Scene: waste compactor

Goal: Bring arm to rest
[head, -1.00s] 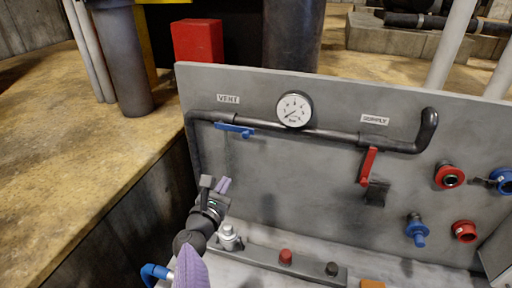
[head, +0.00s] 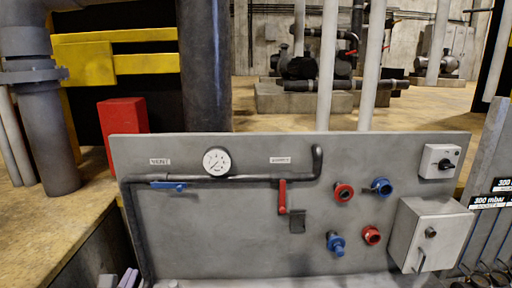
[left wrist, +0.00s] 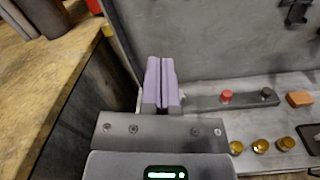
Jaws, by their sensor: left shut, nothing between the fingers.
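My left gripper (left wrist: 160,84) shows in the left wrist view with its two lilac fingers pressed together and nothing between them. It hangs in front of the grey panel, near the panel's lower left corner. In the head view only the tips of the left gripper (head: 128,278) show at the bottom edge, left of the panel's base. My right gripper is in neither view.
The grey panel (head: 215,240) carries a blue-handled vent valve (head: 168,186), a gauge (head: 216,161), a red-handled valve (head: 282,196), red and blue couplings and a grey box (head: 428,235). In the wrist view, brass fittings (left wrist: 260,145) and an orange block (left wrist: 300,99) lie on the ledge.

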